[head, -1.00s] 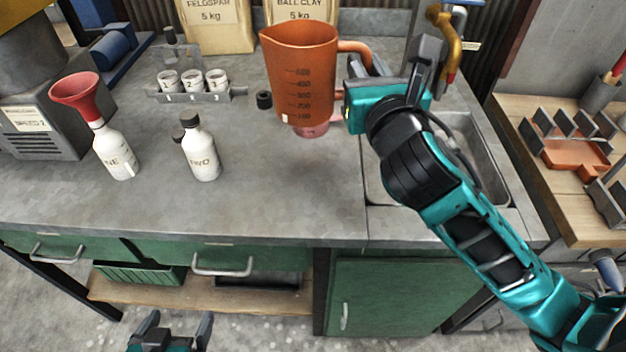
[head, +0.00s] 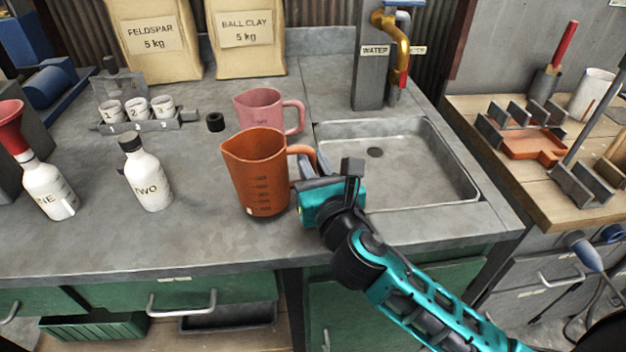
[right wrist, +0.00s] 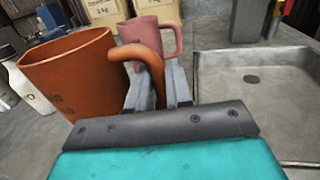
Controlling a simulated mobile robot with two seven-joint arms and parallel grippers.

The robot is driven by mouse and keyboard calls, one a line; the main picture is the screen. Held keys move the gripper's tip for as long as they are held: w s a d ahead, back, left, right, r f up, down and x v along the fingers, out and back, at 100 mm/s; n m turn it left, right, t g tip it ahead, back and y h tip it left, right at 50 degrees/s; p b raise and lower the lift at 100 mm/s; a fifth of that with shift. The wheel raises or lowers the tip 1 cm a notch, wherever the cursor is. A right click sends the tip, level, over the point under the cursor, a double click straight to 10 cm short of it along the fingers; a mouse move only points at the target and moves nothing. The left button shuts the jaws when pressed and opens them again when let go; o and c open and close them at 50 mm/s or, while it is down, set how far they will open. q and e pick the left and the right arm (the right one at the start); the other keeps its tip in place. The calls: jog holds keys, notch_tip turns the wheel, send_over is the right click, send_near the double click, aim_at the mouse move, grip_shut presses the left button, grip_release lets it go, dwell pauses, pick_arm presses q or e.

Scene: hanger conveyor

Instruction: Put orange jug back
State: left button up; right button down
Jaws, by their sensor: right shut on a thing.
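The orange jug (head: 258,172) is upright over the grey worktop, left of the sink; whether its base touches the worktop I cannot tell. It has dark measuring marks on its side and its handle on the right. My right gripper (head: 310,168) is shut on that handle. In the right wrist view the jug (right wrist: 70,80) is at the left, and its handle runs into the fingers of my right gripper (right wrist: 158,88). On the wooden bench at the right is an orange jug-shaped patch (head: 535,144) bordered by grey blocks. My left gripper is out of view.
A pink jug (head: 262,108) stands just behind the orange jug. Bottle TWO (head: 148,178) and bottle ONE with a red funnel (head: 48,190) stand to the left. The sink (head: 420,185) and a gap separate the worktop from the wooden bench (head: 470,115).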

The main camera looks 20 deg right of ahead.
notch_tip(320, 180, down, 2)
jog(key=shift+f+b, duration=0.1)
jog(key=shift+b, duration=0.2)
jog(key=shift+f, duration=0.2)
jog(key=shift+r, duration=0.1)
jog(key=shift+f, duration=0.2)
jog(key=c, duration=1)
grip_release()
jog(key=shift+c, duration=0.2)
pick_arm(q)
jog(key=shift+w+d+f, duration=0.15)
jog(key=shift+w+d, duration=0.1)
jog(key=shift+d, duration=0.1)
